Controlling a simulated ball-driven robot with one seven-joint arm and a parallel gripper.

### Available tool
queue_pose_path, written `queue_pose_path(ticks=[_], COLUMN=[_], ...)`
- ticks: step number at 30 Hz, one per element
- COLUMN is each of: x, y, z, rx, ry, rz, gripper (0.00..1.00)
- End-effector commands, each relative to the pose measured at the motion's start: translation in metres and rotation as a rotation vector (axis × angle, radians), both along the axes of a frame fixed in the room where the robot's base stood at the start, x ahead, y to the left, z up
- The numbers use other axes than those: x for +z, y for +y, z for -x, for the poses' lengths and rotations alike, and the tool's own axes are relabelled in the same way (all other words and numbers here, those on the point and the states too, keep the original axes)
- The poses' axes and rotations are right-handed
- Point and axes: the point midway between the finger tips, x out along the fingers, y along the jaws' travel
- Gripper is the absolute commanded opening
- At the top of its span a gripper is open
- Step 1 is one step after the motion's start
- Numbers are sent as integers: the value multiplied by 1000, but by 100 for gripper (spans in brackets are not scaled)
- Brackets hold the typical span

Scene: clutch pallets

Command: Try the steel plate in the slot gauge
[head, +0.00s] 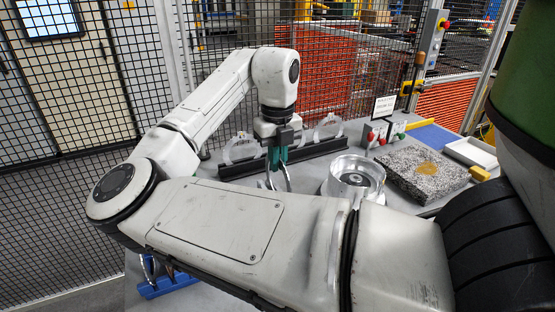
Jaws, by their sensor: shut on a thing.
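My gripper (277,157), with teal fingers, points down near the middle of the head view. It is shut on a thin steel plate (285,181), which hangs below the fingers almost edge-on. The plate's lower part is hidden behind my forearm. The plate is left of a shiny round fixture (340,187) with a dark hub, and apart from it. I cannot make out the slot gauge for certain.
A black rack (307,150) behind my gripper holds pale ring plates (328,127). A speckled stone block (403,174), a white tray (471,152) and a small sign (384,106) stand right. A blue rack (166,286) shows lower left. Mesh fencing closes the back.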

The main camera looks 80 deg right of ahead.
Motion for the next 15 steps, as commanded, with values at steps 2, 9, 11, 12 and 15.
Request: queue_pose_path(ticks=[2, 9, 11, 12, 15], x=[0, 0, 0, 0, 0], y=[0, 0, 0, 0, 0], z=[0, 0, 0, 0, 0], rx=[0, 0, 0, 0, 0], ry=[0, 0, 0, 0, 0], rz=[0, 0, 0, 0, 0], gripper=[0, 29, 34, 38, 38])
